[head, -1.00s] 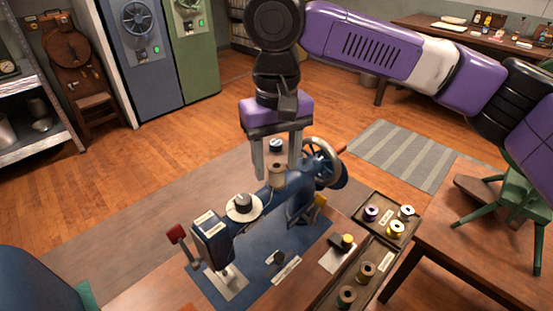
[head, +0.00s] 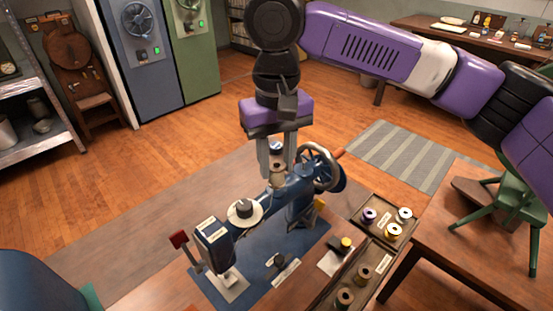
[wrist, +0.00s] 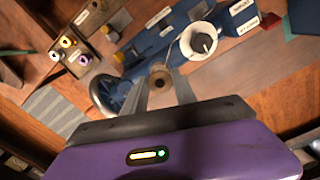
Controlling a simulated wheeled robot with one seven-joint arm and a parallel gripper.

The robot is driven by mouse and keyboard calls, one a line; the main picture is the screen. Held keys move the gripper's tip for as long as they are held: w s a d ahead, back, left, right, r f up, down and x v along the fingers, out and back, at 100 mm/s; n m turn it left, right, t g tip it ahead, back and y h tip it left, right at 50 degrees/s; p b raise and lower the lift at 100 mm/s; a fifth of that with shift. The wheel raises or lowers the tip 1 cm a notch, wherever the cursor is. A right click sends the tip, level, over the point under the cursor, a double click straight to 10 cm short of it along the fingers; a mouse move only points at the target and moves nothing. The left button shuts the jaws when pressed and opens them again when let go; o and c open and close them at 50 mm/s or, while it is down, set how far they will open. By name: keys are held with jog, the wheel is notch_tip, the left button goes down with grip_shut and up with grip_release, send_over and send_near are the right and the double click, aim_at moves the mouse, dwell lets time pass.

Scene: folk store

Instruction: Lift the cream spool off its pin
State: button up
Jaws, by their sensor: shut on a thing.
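My gripper (head: 277,176) points down over the blue sewing machine (head: 291,188), beside its handwheel. Its two fingers are shut on the small cream spool (head: 277,166), one on each side. In the wrist view the spool (wrist: 160,73) sits between the fingertips, its round top with a dark centre hole facing the camera. The spool is upright, at or just above the top of the machine arm. Its pin is hidden, so I cannot tell whether the spool is still around it.
A white disc with a dark centre piece (head: 244,212) sits on the machine arm to the left. The spoked handwheel (head: 321,167) stands close to the right. A tray (head: 368,236) with several spools lies on the table at right.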

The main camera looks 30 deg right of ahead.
jog(key=shift+r+p, duration=2.4)
jog(key=shift+p, duration=0.05)
jog(key=shift+r, duration=0.1)
